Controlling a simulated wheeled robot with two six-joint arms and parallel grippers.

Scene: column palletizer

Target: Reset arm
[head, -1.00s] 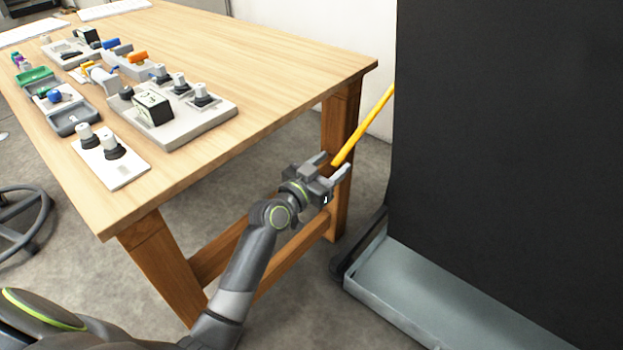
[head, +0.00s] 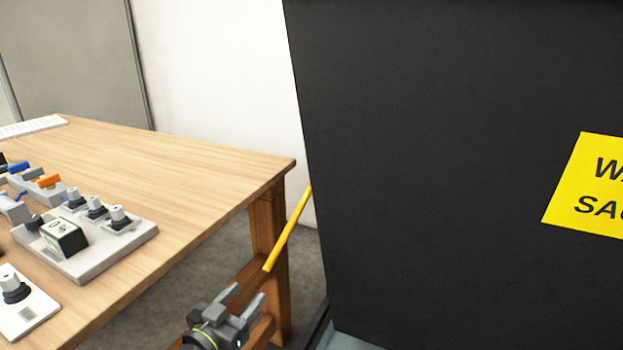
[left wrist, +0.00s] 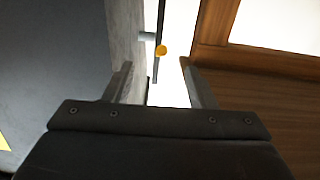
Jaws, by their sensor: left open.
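My left gripper (head: 246,298) is at the lower middle of the head view, beside the table's wooden leg. Its two fingers are apart with nothing between them. A yellow bar (head: 288,229) slants down from the edge of the black panel, and its lower end is above and apart from my fingertips. In the left wrist view, the fingers (left wrist: 156,84) are spread, and the bar's yellow end (left wrist: 161,50) shows beyond them, seen nearly end-on. What the bar joins behind the panel is hidden. My right gripper is in neither view.
A large black panel (head: 430,120) with a yellow sign (head: 590,187) fills the right side. The wooden table (head: 180,165) stands at left with a grey fixture board (head: 130,245) and small parts on it. A narrow gap lies between table leg and panel.

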